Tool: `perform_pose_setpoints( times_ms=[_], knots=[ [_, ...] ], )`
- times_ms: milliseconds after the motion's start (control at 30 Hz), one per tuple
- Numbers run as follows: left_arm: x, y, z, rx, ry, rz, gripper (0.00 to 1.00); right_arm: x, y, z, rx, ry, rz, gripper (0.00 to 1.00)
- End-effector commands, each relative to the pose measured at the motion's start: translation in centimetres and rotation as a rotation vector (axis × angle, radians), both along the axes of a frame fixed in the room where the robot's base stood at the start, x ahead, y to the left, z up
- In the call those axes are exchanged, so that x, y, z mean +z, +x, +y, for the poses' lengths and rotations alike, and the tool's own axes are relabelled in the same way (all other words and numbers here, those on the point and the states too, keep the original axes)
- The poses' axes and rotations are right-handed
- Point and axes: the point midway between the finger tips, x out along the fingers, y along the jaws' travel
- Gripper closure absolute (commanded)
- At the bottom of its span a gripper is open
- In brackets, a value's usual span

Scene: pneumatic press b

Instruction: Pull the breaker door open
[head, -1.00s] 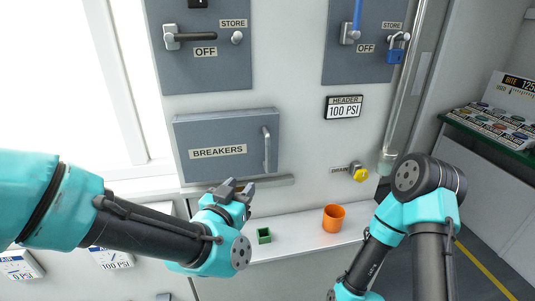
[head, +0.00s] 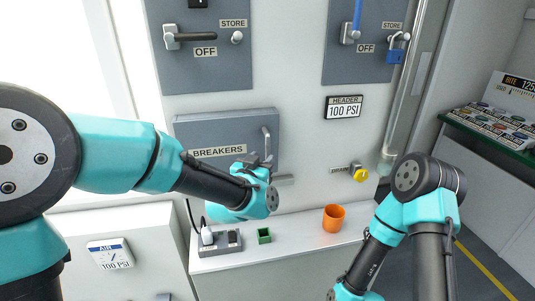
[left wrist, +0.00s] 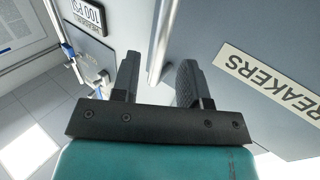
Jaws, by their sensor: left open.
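The grey breaker door (head: 220,128) with its "BREAKERS" label is shut on the wall panel; it also shows in the left wrist view (left wrist: 235,100). Its vertical silver handle (head: 266,142) is at the door's right side. My left gripper (head: 258,159) is at the handle's lower end, covering the door's lower right corner. In the left wrist view, the handle (left wrist: 161,45) runs down between the two open, spread fingers of the left gripper (left wrist: 157,80), and neither finger clearly touches it. My right arm shows at lower right, but its gripper is out of view.
Below the door, a ledge (head: 300,226) holds a power strip (head: 218,242), a green box (head: 264,236) and an orange cup (head: 333,218). A yellow knob (head: 360,174) is to the right. Lever panels are above the door.

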Motion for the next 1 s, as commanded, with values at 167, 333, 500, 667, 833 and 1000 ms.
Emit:
perform_pose_setpoints(
  times_ms=[167,333,500,667,833,1000],
  knots=[
    [0.0,2.5,-1.2,0.0,0.0,0.0,0.59,0.0,0.0,0.0,0.0,0.0,0.0,0.57],
    [0.0,3.8,-1.7,0.0,0.0,-0.001,0.59,0.0,0.0,0.0,0.0,0.0,0.0,0.57],
    [0.0,4.0,-1.9,0.0,0.0,0.0,0.59,0.0,0.0,0.0,0.0,0.0,0.0,0.57],
    [0.0,4.0,-1.8,0.0,0.0,0.0,0.59,0.0,0.0,0.0,0.0,0.0,0.0,0.57],
    [0.0,4.0,-1.8,0.0,0.0,0.0,0.76,0.0,0.0,0.0,0.0,0.0,0.0,0.57],
    [0.0,4.0,-1.8,0.0,0.0,0.0,0.92,0.0,0.0,0.0,0.0,0.0,0.0,0.57]
  ],
)
